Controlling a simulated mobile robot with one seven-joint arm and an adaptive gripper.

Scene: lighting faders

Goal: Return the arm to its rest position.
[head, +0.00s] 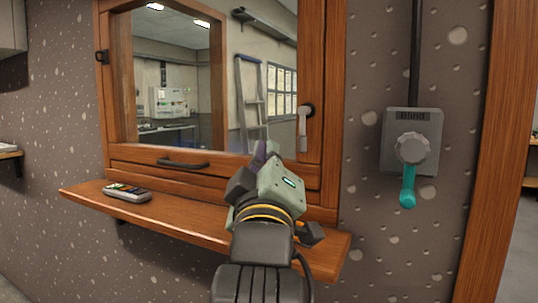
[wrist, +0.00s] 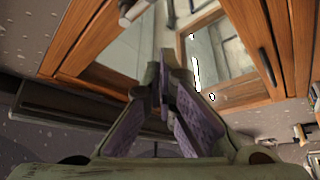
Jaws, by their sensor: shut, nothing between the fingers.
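My gripper (head: 262,152) is raised in front of the wooden window frame in the head view, above the right part of the wooden sill. Its purple-padded fingers also show in the wrist view (wrist: 165,65), where the tips come together with nothing between them. My arm reaches up from the bottom of the head view and hides part of the sill and the lower frame. I cannot tell the exact gap between my fingertips and the window.
A wooden sill (head: 190,222) juts out below the window, with a small remote-like device (head: 127,193) on its left part. A white window handle (head: 303,128) is close to my gripper. A grey box labelled "Blind" (head: 411,142) with a teal lever (head: 408,186) is on the right wall.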

